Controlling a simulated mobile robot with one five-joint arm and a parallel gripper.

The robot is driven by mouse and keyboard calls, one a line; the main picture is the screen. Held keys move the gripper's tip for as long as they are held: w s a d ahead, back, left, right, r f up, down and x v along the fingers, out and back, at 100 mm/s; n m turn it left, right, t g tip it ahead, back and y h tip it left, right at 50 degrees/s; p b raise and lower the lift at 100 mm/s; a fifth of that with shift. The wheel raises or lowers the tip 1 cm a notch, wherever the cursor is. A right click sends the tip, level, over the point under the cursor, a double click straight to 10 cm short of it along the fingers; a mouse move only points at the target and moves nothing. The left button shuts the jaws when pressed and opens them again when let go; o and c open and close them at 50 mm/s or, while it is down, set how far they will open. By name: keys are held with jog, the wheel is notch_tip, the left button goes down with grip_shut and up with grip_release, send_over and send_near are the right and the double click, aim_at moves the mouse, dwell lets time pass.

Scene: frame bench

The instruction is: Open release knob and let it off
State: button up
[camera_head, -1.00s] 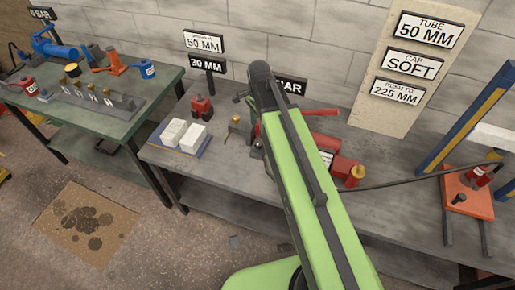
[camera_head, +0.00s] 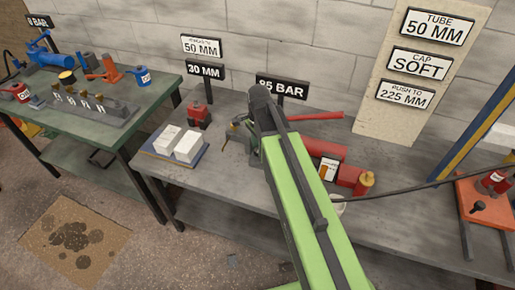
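The red hand pump (camera_head: 352,175) lies on the grey bench, with a red lever (camera_head: 318,116) above it and a brass fitting (camera_head: 366,180) at its right end. My green arm crosses in front of its left part. I cannot single out the release knob; that end of the pump is hidden. My gripper (camera_head: 238,126) shows only as small dark parts left of the arm's black joint, low over the bench near a small brass piece (camera_head: 228,135). I cannot see whether its fingers are open or touch anything.
White blocks on a blue tray (camera_head: 183,158) and a red bottle jack (camera_head: 198,113) stand left of my gripper. A dark hose runs right from the pump towards an orange press plate (camera_head: 485,205). An 85 BAR sign (camera_head: 282,87) stands behind. The bench front is mostly clear.

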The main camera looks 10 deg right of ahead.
jog(key=shift+w, duration=0.1)
grip_shut()
jog(key=n, duration=0.7)
jog(key=shift+n, duration=0.4)
jog(key=n, duration=0.4)
jog(key=shift+n, duration=2)
